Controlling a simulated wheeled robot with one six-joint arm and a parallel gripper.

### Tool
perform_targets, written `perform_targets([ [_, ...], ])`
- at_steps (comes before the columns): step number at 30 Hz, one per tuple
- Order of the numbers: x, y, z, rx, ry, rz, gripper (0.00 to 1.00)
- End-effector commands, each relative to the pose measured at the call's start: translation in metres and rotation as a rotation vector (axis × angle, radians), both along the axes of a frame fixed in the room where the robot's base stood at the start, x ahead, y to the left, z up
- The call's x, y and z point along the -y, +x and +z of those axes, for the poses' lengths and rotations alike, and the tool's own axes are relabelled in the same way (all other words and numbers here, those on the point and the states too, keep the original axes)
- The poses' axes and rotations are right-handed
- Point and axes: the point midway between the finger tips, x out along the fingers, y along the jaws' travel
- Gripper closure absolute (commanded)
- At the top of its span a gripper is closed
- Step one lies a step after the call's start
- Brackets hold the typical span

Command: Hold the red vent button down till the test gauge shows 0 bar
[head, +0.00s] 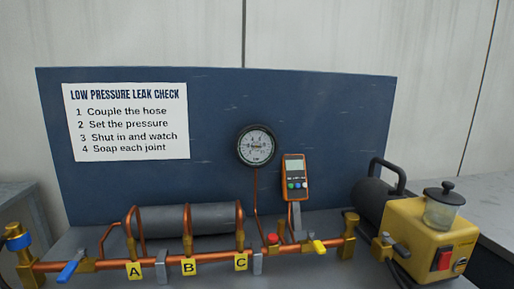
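The red vent button (272,238) is a small red cap on the copper pipework, right of the tag marked C. Nothing is seen touching it. The round dial gauge (257,145), marked in bar, is on the blue board above the button; its needle is too small to read. An orange handheld meter (294,177) with a small screen and coloured buttons is to the right of the dial; its reading is not legible. I cannot tell from looks alone which of the two is the test gauge. My gripper is not in view.
A yellow pump unit (412,232) stands at right. A blue board (330,110) stands behind.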

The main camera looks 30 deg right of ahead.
Motion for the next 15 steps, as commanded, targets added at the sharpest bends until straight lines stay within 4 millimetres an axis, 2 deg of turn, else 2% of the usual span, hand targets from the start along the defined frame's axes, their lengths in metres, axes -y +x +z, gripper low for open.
perform_targets([
  [1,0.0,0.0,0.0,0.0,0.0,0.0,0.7],
  [6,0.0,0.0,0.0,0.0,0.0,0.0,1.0],
  [15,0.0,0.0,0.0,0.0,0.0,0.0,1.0],
])
